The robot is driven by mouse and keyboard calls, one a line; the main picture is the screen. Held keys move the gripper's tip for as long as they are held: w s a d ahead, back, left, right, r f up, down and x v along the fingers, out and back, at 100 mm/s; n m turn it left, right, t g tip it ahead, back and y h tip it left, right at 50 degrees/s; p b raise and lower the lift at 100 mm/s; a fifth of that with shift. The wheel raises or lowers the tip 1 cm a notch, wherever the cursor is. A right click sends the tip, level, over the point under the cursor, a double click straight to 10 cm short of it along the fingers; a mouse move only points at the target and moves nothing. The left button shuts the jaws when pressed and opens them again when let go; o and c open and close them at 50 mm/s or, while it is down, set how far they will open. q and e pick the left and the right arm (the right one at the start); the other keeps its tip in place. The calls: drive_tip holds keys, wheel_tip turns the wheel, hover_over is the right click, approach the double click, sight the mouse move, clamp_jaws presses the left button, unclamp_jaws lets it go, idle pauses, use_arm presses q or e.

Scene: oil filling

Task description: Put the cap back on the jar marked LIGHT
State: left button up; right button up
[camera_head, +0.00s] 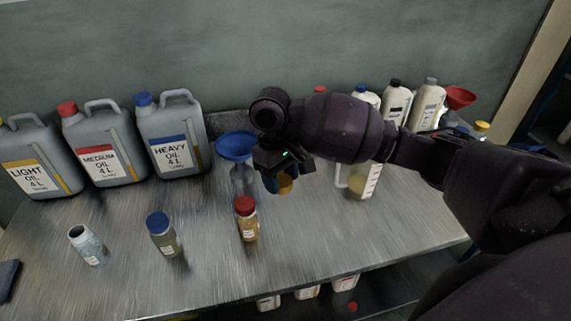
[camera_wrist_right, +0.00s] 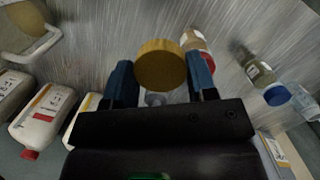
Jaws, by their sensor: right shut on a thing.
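My right gripper (camera_head: 280,178) is shut on a yellow cap (camera_head: 286,185), held above the bench right of the blue funnel. In the right wrist view the cap (camera_wrist_right: 160,64) sits between the two blue fingertips (camera_wrist_right: 160,80). An open small jar (camera_head: 87,245) with pale contents stands uncapped at the front left of the bench, well left of the gripper. Its label is too small to read. A blue-capped jar (camera_head: 163,235) and a red-capped jar (camera_head: 246,219) stand between it and my gripper. My left gripper is not in view.
Large LIGHT (camera_head: 40,160), MEDIUM (camera_head: 103,145) and HEAVY (camera_head: 170,137) oil cans line the back left. The blue funnel (camera_head: 237,146) stands beside the HEAVY can. A measuring jug (camera_head: 362,181) and white bottles (camera_head: 396,103) are at the right. Bench between the small jars is clear.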

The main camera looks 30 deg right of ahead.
drive_tip(key=s+a+m, duration=0.2)
drive_tip(key=m, duration=0.1)
drive_tip(key=shift+s+m+y, duration=0.25)
drive_tip(key=shift+m+y, duration=0.05)
